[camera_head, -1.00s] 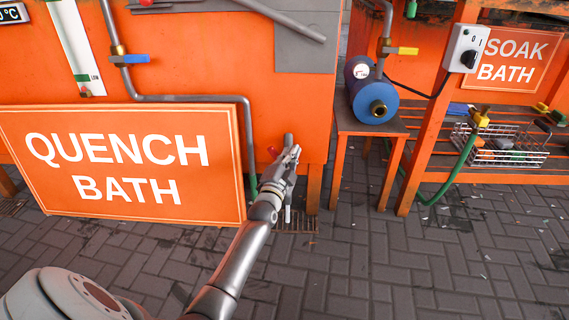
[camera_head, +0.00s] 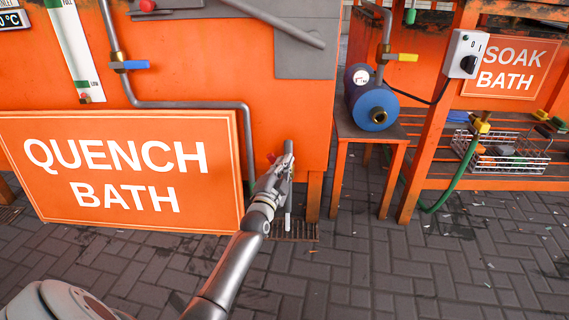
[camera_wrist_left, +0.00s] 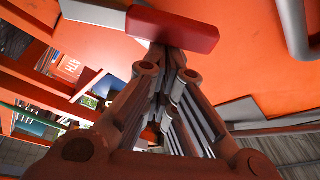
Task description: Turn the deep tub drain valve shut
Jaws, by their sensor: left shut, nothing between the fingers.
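The drain valve has a small red handle (camera_head: 271,158) at the lower right of the orange quench bath tub (camera_head: 200,85), beside a grey vertical pipe (camera_head: 288,146). In the left wrist view the red handle (camera_wrist_left: 178,28) is a flat red bar across the top, joined to a pale grey part (camera_wrist_left: 95,12). My left gripper (camera_head: 284,166) is at the valve, shut and empty. In the wrist view its fingertips (camera_wrist_left: 174,56) are just at the handle's lower edge; I cannot tell if they touch. The gripper hides most of the valve body in the head view. My right gripper is not in view.
A floor grate (camera_head: 292,230) lies below the pipe. The QUENCH BATH sign (camera_head: 110,215) leans left of my arm. A blue pump (camera_head: 372,107) sits on an orange stand at right, beside the soak bath frame with a wire basket (camera_head: 505,155). The paved floor in front is clear.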

